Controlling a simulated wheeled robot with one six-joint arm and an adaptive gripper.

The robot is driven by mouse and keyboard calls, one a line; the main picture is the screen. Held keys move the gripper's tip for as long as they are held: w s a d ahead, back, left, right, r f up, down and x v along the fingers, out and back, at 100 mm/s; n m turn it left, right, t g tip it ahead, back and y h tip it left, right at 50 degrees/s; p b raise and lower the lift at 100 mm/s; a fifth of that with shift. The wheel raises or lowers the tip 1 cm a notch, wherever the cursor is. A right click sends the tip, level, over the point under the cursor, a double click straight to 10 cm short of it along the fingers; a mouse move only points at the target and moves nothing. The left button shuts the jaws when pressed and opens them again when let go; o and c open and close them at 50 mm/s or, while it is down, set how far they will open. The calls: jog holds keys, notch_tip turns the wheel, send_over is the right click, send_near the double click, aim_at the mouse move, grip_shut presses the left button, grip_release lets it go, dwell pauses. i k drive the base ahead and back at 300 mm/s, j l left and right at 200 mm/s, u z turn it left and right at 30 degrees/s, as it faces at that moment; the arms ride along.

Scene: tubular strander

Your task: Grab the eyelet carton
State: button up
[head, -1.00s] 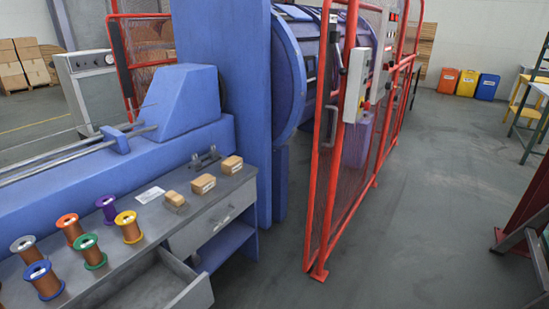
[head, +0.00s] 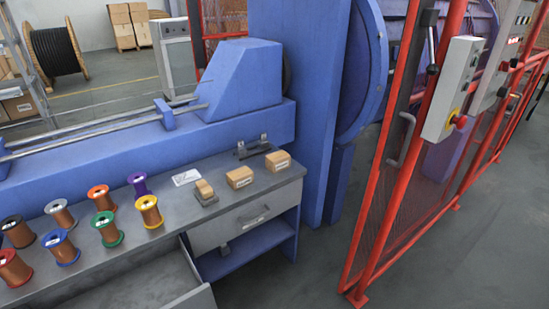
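Three small tan cartons stand in a row on the right part of the grey workbench (head: 160,212) in the head view. The left carton (head: 204,188) is the smallest and appears to sit on a grey base. The middle carton (head: 239,177) and the right carton (head: 278,160) carry white labels on their front faces. The labels are too small to read, so I cannot tell which is the eyelet carton. My gripper is not in view.
Several wire spools, such as a yellow-rimmed one (head: 150,211), stand left of the cartons. A white card (head: 186,177) and a metal bracket (head: 253,147) lie near them. An open drawer (head: 150,285) juts out below. The red mesh guard (head: 400,170) stands at right, with clear floor between.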

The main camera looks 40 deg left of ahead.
aim_at(279, 160)
jog(key=i+u, duration=0.2)
jog(key=u, duration=0.2)
jog(key=i+u, duration=0.15)
jog(key=u, duration=0.25)
jog(key=i+u, duration=0.2)
jog(key=u, duration=0.2)
jog(key=i+j+u, duration=0.1)
jog(key=i+u, duration=0.65)
jog(key=i, duration=0.05)
